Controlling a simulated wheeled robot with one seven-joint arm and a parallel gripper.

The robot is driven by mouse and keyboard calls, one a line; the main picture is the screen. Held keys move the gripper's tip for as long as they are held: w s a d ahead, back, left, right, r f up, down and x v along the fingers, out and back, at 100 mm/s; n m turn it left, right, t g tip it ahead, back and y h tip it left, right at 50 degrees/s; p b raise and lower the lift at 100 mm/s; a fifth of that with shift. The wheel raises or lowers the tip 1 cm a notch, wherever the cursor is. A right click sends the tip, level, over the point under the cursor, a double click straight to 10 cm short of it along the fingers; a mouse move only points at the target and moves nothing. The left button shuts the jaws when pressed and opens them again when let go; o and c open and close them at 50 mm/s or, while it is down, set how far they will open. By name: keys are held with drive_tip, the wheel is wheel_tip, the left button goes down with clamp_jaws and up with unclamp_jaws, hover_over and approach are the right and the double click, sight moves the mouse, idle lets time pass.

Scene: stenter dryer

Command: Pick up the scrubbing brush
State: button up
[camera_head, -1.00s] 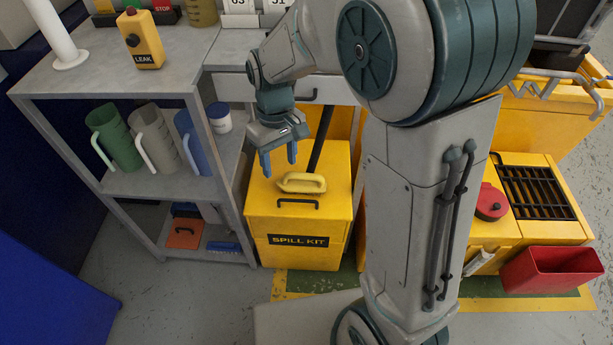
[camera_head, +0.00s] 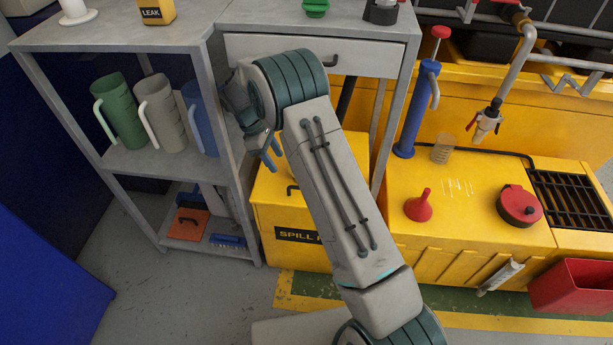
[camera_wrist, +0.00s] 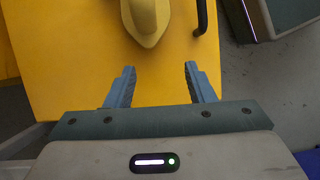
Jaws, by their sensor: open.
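A yellow iron-shaped object with a raised handle, which looks like the scrubbing brush (camera_wrist: 148,22), lies on the yellow spill kit lid (camera_wrist: 75,60). The wrist view shows only its pointed end, at the top edge. In the head view my arm hides it. My gripper (camera_head: 271,156) is open and empty above the spill kit box (camera_head: 268,218). In the wrist view its two blue fingers (camera_wrist: 160,72) point towards the brush, with a gap between them and it.
A black lid handle (camera_wrist: 201,18) is close right of the brush. Left stands a grey shelf (camera_head: 150,158) with jugs; below lie an orange dustpan (camera_head: 187,224) and a blue brush-like item (camera_head: 228,240). A drawer (camera_head: 345,53) and blue pump (camera_head: 418,108) are nearby.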

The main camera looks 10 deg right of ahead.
drive_tip(key=shift+w+d+f, duration=0.1)
drive_tip(key=shift+w+f, duration=0.1)
drive_tip(key=shift+w, duration=0.25)
drive_tip(key=shift+d, duration=0.3)
drive_tip(key=d, duration=0.2)
drive_tip(key=s+d+b, duration=0.1)
drive_tip(key=d, duration=0.1)
drive_tip(key=s+d, duration=0.1)
drive_tip(key=d, duration=0.1)
drive_tip(key=shift+s+d+b, duration=0.1)
drive_tip(key=shift+s+b, duration=0.1)
drive_tip(key=shift+b, duration=0.1)
drive_tip(key=d, duration=0.1)
drive_tip(key=s+d+b, duration=0.1)
drive_tip(key=d, duration=0.2)
drive_tip(key=shift+s+d+f, duration=0.15)
drive_tip(key=shift+s+f, duration=0.15)
drive_tip(key=shift+d+f+b, duration=0.1)
drive_tip(key=shift+f+b, duration=0.2)
drive_tip(key=shift+b, duration=0.05)
drive_tip(key=shift+r, duration=0.1)
clamp_jaws()
